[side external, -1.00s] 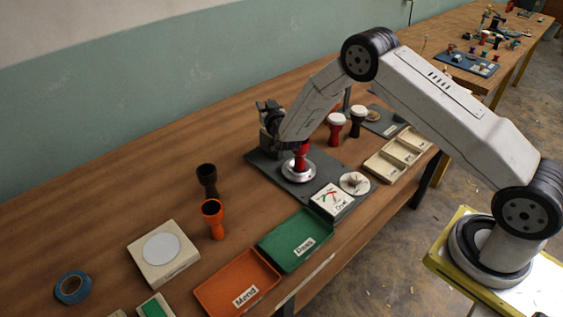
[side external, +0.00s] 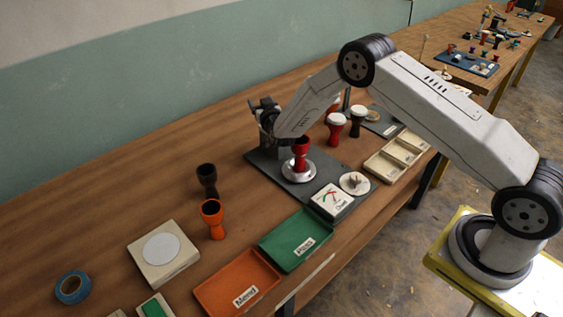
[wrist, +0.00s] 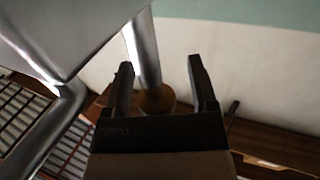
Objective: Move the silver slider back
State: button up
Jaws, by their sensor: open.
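A red goblet drum (side external: 301,158) stands upright on a round silver plate (side external: 299,175) on the dark grey base (side external: 265,163). My gripper (side external: 263,108) is above the back of this base, behind the drum. In the wrist view its two dark fingers (wrist: 162,88) are spread apart with nothing held between them. A shiny silver block (wrist: 65,35) fills the upper left of the wrist view, and a silver rod (wrist: 143,48) shows between and beyond the fingers. I cannot tell which of these is the silver slider; my arm hides part of the stand in the side view.
A dial box (side external: 330,200) and round white disc (side external: 354,183) sit at the base's front right. Green (side external: 268,251) and orange (side external: 215,292) trays lie in front. Black (side external: 207,180) and orange (side external: 212,220) goblets stand left. White-topped drums (side external: 336,128) stand behind right.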

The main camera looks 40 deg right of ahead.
jog(key=shift+s+a, duration=0.1)
jog(key=shift+s, duration=0.05)
jog(key=v, duration=0.7)
jog(key=shift+s, duration=0.2)
jog(key=shift+a, duration=0.1)
dwell(0.4)
jog(key=s+a+r+n+g+y, duration=0.1)
jog(key=s+g, duration=0.3)
jog(key=s, duration=0.6)
jog(key=s+a+r+n+g+y, duration=0.1)
jog(key=s+g, duration=0.4)
jog(key=s, duration=0.6)
jog(key=s+a+r+n+g+y, duration=0.1)
jog(key=s+r+n+g+y, duration=0.1)
jog(key=s, duration=0.9)
jog(key=r+g+y, duration=0.1)
jog(key=g+y, duration=0.1)
jog(key=g, duration=0.1)
jog(key=shift+a+r+y, duration=0.3)
jog(key=shift+r+y, duration=0.05)
jog(key=shift+y, duration=0.05)
